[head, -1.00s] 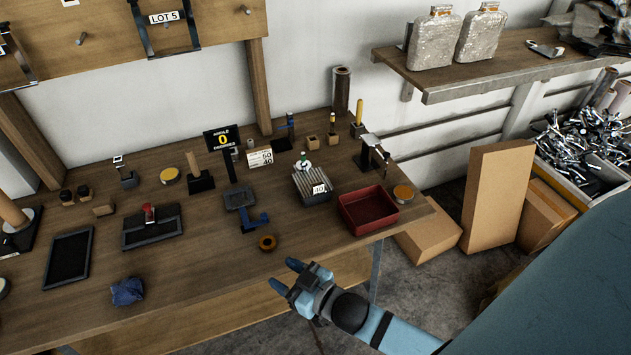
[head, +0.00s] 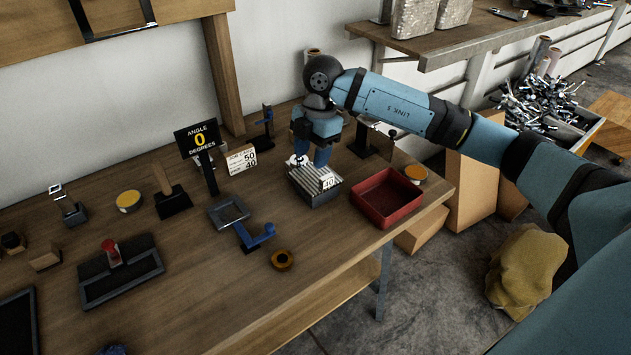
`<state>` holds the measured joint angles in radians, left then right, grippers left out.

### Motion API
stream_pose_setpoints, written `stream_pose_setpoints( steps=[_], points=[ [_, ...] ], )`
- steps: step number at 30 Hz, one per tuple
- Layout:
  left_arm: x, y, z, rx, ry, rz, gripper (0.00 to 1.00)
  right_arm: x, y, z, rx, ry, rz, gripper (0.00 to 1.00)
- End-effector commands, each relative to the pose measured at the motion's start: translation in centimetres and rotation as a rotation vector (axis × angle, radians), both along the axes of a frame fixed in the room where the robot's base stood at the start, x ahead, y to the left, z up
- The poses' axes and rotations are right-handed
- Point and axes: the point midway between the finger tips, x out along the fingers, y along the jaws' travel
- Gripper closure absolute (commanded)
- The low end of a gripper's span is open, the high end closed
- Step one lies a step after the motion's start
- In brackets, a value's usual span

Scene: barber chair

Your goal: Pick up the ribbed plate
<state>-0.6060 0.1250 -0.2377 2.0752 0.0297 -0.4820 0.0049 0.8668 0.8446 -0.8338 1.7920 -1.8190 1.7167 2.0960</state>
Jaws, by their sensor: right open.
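The ribbed plate (head: 315,191) is a grey block with a ridged top and a white number tag on its front right edge. It lies on the workbench, left of the red tray. My right gripper (head: 311,160) is open and points down over the back part of the plate. A small white knob-like piece (head: 297,161) shows at the plate's back left, beside the left finger. The gripper hides part of the plate's back, and I cannot tell whether the fingers touch it. My left gripper is out of view.
The red tray (head: 388,198) stands close to the plate's right. A blue bracket (head: 255,236) and a brown ring (head: 282,260) lie to its front left. A price-like sign (head: 242,160) and the angle display (head: 198,139) stand to the left.

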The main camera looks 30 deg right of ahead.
Motion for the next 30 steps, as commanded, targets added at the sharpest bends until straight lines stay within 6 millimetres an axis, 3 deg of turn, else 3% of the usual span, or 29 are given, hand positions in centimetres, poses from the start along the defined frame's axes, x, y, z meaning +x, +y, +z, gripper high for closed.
stream_pose_setpoints(
  steps=[1, 3, 6, 18, 30],
  points=[
    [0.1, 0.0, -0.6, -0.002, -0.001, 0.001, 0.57, 0.5, -1.7, 0.5, -0.071, -0.010, -0.052, 0.51],
    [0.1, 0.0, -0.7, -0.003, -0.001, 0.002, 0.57, 0.9, -3.3, 1.2, -0.142, -0.016, -0.112, 0.51],
    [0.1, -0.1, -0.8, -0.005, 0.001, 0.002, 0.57, 1.1, -4.4, 1.3, -0.188, -0.018, -0.153, 0.51],
    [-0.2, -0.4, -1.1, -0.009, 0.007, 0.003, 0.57, 1.1, -4.5, -5.6, -0.189, -0.016, -0.155, 0.51],
    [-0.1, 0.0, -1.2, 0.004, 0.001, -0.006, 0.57, 1.6, -4.9, -8.8, -0.188, -0.016, -0.154, 0.51]
  ],
)
